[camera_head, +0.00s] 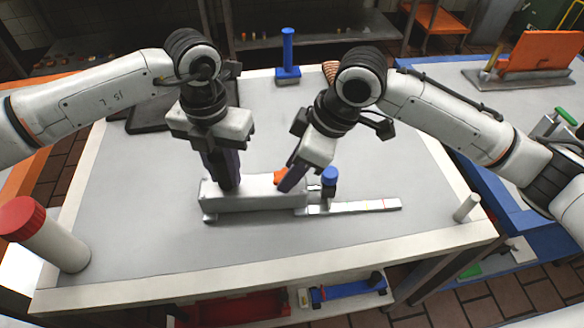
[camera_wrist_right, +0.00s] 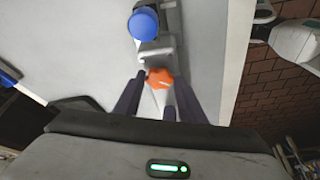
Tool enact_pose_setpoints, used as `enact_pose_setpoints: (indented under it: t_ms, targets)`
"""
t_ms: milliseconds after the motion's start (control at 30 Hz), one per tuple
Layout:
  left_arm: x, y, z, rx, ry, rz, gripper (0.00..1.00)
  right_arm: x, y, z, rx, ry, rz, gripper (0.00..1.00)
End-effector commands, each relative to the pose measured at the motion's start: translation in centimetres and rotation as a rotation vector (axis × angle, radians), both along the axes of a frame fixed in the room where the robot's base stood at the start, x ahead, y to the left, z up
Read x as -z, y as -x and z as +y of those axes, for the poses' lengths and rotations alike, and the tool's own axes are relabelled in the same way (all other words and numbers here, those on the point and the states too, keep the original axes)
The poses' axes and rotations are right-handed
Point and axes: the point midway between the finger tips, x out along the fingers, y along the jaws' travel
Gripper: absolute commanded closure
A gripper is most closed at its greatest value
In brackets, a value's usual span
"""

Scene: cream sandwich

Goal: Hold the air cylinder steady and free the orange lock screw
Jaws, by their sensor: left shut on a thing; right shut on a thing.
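The air cylinder (camera_head: 258,198) is a long pale grey block lying across the table, with a flat rod (camera_head: 362,206) reaching right from it. My left gripper (camera_head: 230,188) points down and is shut on the cylinder's left part. The orange lock screw (camera_head: 279,177) is near the cylinder's right end, partly hidden by my right gripper (camera_head: 287,187). In the right wrist view the orange screw (camera_wrist_right: 160,78) sits between the tips of the dark fingers (camera_wrist_right: 152,100), which are shut on it. A blue knob (camera_head: 329,175) stands just right of the screw; it also shows in the right wrist view (camera_wrist_right: 144,24).
A blue upright tool (camera_head: 288,56) is at the back edge. A small white cylinder (camera_head: 467,207) stands front right. The table front (camera_head: 330,246) is clear.

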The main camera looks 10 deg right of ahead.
Motion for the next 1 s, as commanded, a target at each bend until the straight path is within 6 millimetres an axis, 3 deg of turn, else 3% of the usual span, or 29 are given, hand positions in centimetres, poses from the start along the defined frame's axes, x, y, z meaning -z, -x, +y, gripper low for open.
enact_pose_setpoints:
  t_ms: [567, 600, 700, 1000]
  targets:
    - [0.0, 0.0, 0.02, 0.0, 0.0, 0.001, 1.0, -0.18, -0.12, 0.03, -0.035, -0.003, -0.006, 0.86]
    - [0.0, 0.0, 0.02, 0.0, 0.0, 0.001, 1.0, -0.18, -0.12, 0.03, -0.035, -0.003, -0.006, 0.58]
    - [0.0, 0.0, 0.02, 0.0, 0.0, 0.001, 1.0, -0.15, -0.11, 0.02, -0.035, -0.003, -0.004, 0.45]
    - [-0.01, 0.0, 0.02, -0.001, 0.0, 0.001, 1.0, -0.2, -0.07, -0.04, -0.034, -0.001, -0.003, 0.45]
